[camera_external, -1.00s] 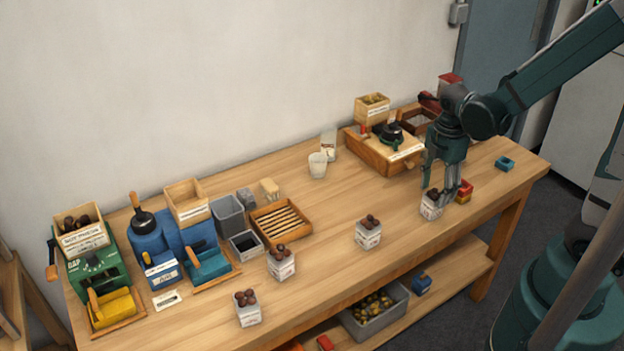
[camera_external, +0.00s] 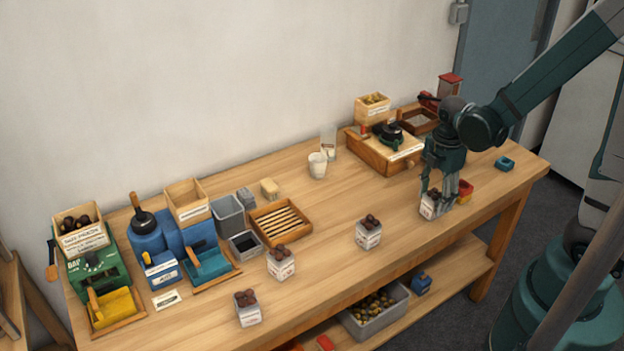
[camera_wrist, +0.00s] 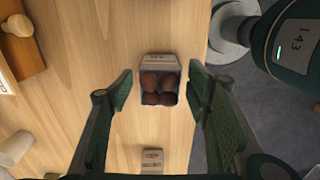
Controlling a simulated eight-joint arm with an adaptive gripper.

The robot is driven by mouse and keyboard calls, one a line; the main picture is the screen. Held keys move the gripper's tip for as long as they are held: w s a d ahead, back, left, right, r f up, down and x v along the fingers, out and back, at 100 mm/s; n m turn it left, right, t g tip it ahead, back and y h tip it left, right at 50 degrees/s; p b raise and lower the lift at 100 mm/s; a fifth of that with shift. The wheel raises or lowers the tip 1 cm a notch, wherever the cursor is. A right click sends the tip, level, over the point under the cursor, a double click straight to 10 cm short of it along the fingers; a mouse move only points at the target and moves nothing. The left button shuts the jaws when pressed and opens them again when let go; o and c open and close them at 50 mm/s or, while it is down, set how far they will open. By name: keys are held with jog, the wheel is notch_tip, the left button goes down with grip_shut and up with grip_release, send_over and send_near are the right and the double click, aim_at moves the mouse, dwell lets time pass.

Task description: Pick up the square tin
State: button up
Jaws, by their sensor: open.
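A small square tin (camera_external: 428,209) with a white label and dark brown chestnuts in its top stands upright near the front right of the bench. In the wrist view the tin (camera_wrist: 160,68) sits between and slightly beyond my fingertips, with clear gaps on both sides. My gripper (camera_external: 439,193) is open and points down at the tin; it also shows in the wrist view (camera_wrist: 160,90). In the external view the fingers partly cover the tin. Several similar labelled containers with chestnuts stand along the front, one nearest to it (camera_external: 368,234).
A red and yellow item (camera_external: 465,190) is close to the right of my gripper. A wooden box with a black-topped device (camera_external: 375,157) and a white cup (camera_external: 317,165) stand farther back. The bench between the tin and the nearest container is bare.

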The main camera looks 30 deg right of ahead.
jog(key=shift+f, duration=1.4)
jog(key=c, duration=1)
